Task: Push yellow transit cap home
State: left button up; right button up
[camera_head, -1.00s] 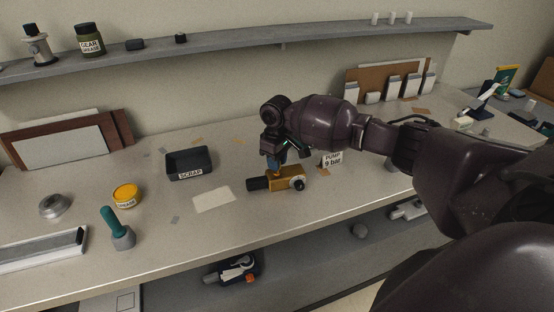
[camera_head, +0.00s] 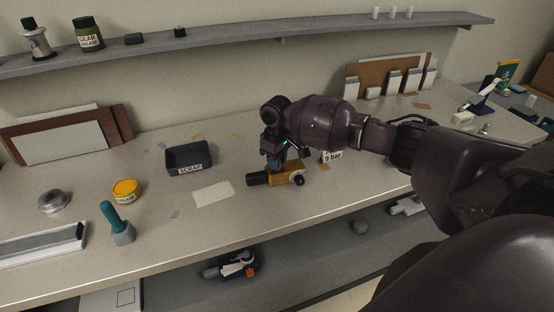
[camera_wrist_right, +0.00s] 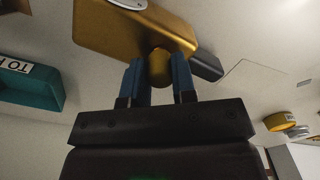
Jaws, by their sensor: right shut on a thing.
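The yellow cap (camera_wrist_right: 160,68) is a short rounded cylinder at the side of the gold pump body (camera_wrist_right: 118,32) in the wrist view. My right gripper (camera_wrist_right: 160,82) is shut on it, one blue finger on each side. In the head view the pump (camera_head: 288,178) lies on the bench with a black cylindrical end (camera_head: 257,179) to the left. My right gripper (camera_head: 276,161) points down onto the pump's top, and its fingers hide most of the cap there. I cannot tell how deep the cap sits. My left gripper is out of view.
A black SCRAP tray (camera_head: 189,158), a pale sheet (camera_head: 213,194) and a yellow grease tin (camera_head: 127,191) lie left of the pump. Bench in front is clear.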

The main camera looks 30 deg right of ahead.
jog(key=o, duration=1)
notch_tip(320, 180, up, 11)
jog(key=shift+f, duration=0.1)
